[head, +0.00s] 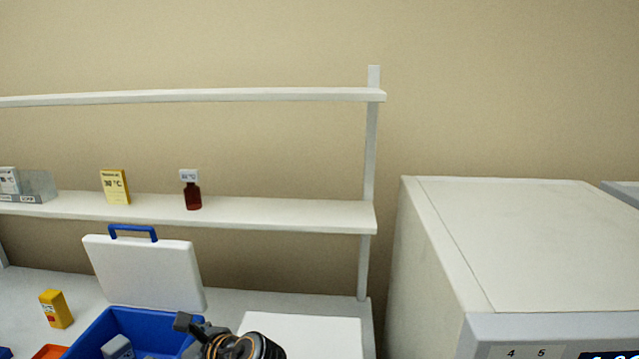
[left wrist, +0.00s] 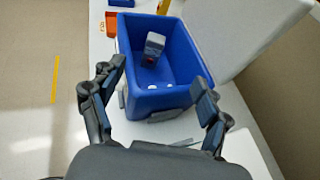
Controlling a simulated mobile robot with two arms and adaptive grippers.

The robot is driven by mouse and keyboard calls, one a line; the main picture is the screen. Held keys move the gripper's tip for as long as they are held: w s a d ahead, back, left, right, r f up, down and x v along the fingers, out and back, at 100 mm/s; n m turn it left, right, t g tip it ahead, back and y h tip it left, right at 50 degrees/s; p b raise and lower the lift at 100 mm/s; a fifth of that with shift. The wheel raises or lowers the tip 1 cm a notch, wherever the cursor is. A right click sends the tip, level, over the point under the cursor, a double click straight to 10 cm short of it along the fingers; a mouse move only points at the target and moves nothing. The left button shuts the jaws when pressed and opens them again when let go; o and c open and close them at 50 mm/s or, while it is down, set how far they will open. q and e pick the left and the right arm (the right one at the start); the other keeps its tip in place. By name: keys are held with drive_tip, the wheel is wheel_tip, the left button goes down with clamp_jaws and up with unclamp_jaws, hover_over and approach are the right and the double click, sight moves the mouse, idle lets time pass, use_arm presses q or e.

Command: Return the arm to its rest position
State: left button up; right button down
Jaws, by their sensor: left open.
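My left gripper (left wrist: 160,78) is open in the left wrist view, its two fingers spread apart with nothing held between them. It is close to the near side of an open blue box (left wrist: 158,103). Part of my arm (head: 240,345) shows at the bottom edge of the head view, just right of the blue box (head: 82,340); its fingertips are not clear there. My right gripper is in neither view.
The box's white lid (head: 145,270) stands open behind it. A grey item (left wrist: 154,44) lies inside. A shelf (head: 280,215) holds a brown bottle (head: 193,197). A white cabinet (head: 520,240) stands right.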

use_arm(q)
drive_tip(key=s+d+f+n+g+h, duration=0.2)
drive_tip(key=s+f+n+h, duration=0.65)
drive_tip(key=s+f, duration=0.7)
drive_tip(key=s+d+f+n+h, duration=0.2)
drive_tip(key=s+n, duration=0.4)
drive_tip(key=s+d+f+n+h, duration=0.1)
drive_tip(key=s+d+n+h, duration=0.1)
drive_tip(key=s+n, duration=0.5)
wheel_tip(320, 180, down, 34)
drive_tip(key=s+g+b, duration=0.2)
drive_tip(key=b, duration=0.4)
drive_tip(key=s+a+f+g+b, duration=0.1)
drive_tip(key=s+f+b, duration=0.3)
drive_tip(key=s+f, duration=1.2)
wheel_tip(320, 180, down, 3)
drive_tip(key=shift+a, duration=0.9)
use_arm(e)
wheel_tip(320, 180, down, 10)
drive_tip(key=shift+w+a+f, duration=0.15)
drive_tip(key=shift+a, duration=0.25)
use_arm(q)
drive_tip(key=shift+m, duration=0.25)
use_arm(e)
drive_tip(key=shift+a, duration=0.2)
